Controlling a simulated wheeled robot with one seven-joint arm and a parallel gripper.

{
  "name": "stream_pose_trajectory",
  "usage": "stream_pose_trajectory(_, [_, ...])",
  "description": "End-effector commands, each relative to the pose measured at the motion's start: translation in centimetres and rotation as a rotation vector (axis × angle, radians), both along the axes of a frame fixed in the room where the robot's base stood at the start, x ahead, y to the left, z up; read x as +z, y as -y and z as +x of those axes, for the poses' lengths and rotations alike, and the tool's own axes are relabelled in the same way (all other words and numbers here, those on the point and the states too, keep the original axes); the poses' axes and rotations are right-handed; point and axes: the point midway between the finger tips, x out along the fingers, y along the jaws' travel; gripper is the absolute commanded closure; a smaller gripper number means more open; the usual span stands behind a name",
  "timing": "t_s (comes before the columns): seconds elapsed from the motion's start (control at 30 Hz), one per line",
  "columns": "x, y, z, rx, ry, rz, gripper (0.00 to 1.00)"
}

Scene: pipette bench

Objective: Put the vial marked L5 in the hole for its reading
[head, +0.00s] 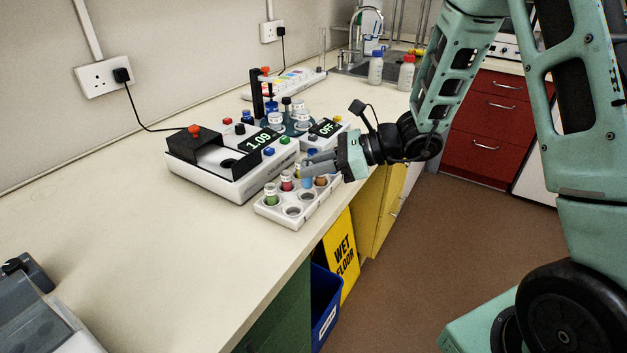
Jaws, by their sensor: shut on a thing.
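A white vial rack (300,213) stands near the bench's front edge. In it are a green vial (270,194), a red vial (287,181) and, further right, orange and brown vials (321,181); some holes at the front are empty. No vial label is legible, so I cannot tell which is L5. My gripper (307,163) is low over the rack's far right part, shut on a vial that its fingers mostly hide. I cannot tell whether that vial is still seated. The white meter (215,183), reading 1.09, stands left behind the rack, with a dark round opening on top.
A second device reading OFF (327,127) stands just behind my gripper. A grey machine (40,318) is at the near left. The bench between is clear.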

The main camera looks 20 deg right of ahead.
Motion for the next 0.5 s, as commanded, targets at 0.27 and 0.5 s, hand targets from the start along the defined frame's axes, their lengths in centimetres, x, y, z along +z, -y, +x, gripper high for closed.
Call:
stream_pose_trajectory(0.27, [-3.5,0.0,0.0,-0.001,-0.002,0.000,1.00])
stream_pose_trajectory(0.5, [-3.6,0.0,0.0,-0.001,0.000,0.000,1.00])
